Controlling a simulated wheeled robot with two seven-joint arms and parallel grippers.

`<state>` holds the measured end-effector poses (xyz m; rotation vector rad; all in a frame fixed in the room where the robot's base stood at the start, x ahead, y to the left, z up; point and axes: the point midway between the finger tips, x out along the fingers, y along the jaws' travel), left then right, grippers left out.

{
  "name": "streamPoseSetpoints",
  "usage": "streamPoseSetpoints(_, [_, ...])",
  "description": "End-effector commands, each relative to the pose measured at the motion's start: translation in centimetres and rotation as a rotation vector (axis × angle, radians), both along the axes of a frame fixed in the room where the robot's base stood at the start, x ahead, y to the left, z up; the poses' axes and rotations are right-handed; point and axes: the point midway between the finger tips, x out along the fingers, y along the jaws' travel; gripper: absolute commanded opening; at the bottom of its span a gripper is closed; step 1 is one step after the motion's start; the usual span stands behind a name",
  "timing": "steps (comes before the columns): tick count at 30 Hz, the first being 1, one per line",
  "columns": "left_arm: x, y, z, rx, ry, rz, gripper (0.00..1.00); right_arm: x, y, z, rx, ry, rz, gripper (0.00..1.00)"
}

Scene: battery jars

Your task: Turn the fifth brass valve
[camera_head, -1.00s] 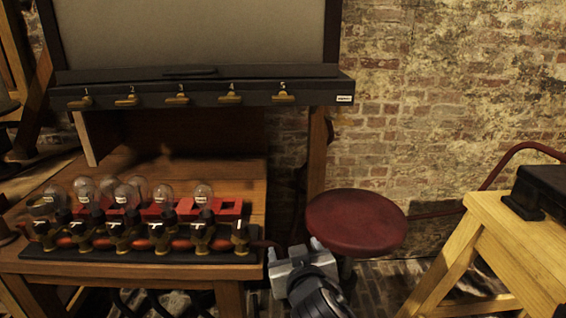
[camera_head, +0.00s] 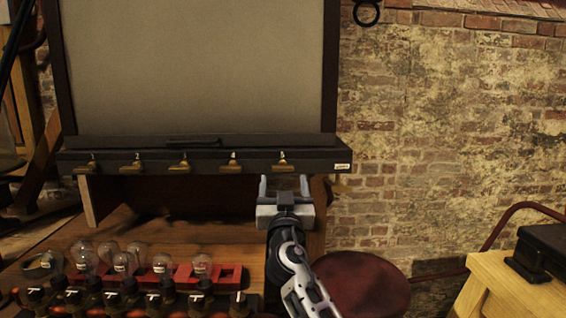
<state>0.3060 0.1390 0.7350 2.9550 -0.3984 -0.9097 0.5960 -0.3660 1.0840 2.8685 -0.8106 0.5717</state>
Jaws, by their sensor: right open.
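A row of small brass valves runs along the front of the dark ledge (camera_head: 110,155), numbered from 1 on the left to 5 on the right. The fifth brass valve (camera_head: 283,167) is under the number 5, near the ledge's right end. My right gripper (camera_head: 285,183) is open, its two fingers pointing up toward the ledge just below the fifth valve in the picture. Nothing shows between its fingers. I cannot tell whether it touches the valve. My left gripper is not in view.
A dark red stool (camera_head: 362,285) is right of my arm. A light wooden stand (camera_head: 490,280) holds a black box (camera_head: 540,250). A brick wall is behind.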

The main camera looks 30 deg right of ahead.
Motion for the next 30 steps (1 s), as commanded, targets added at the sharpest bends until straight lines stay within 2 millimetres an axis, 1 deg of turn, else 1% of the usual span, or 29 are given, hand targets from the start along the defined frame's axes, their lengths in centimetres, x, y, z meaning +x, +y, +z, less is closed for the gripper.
streamPoseSetpoints(1, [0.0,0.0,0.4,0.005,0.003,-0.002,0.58,0.9,-0.6,0.8,-0.002,-0.001,-0.002,0.69])
streamPoseSetpoints(6, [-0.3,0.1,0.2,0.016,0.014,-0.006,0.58,3.2,-2.0,1.7,-0.002,0.001,-0.001,0.69])
streamPoseSetpoints(9, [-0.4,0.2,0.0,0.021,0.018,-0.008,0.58,4.1,-2.5,2.1,-0.001,0.001,0.001,0.69])
streamPoseSetpoints(14, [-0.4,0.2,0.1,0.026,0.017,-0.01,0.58,4.8,-2.9,2.3,-0.001,0.001,0.001,0.69])
streamPoseSetpoints(22, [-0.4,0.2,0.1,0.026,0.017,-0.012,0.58,4.9,-3.0,2.3,0.0,0.0,0.001,0.69])
streamPoseSetpoints(23, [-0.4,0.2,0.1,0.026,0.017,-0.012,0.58,4.9,-3.0,2.3,0.0,0.0,0.001,0.64])
streamPoseSetpoints(24, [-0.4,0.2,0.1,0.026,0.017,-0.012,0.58,4.9,-3.0,2.3,0.0,0.0,0.001,0.52])
streamPoseSetpoints(26, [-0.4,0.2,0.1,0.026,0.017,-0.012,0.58,4.9,-3.0,2.3,0.0,0.0,0.001,0.36])
streamPoseSetpoints(27, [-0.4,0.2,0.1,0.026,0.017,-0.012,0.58,4.9,-3.0,2.3,0.0,0.001,0.001,0.25])
streamPoseSetpoints(30, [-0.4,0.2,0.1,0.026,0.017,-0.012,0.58,4.9,-3.0,2.3,0.0,0.001,0.001,0.24])
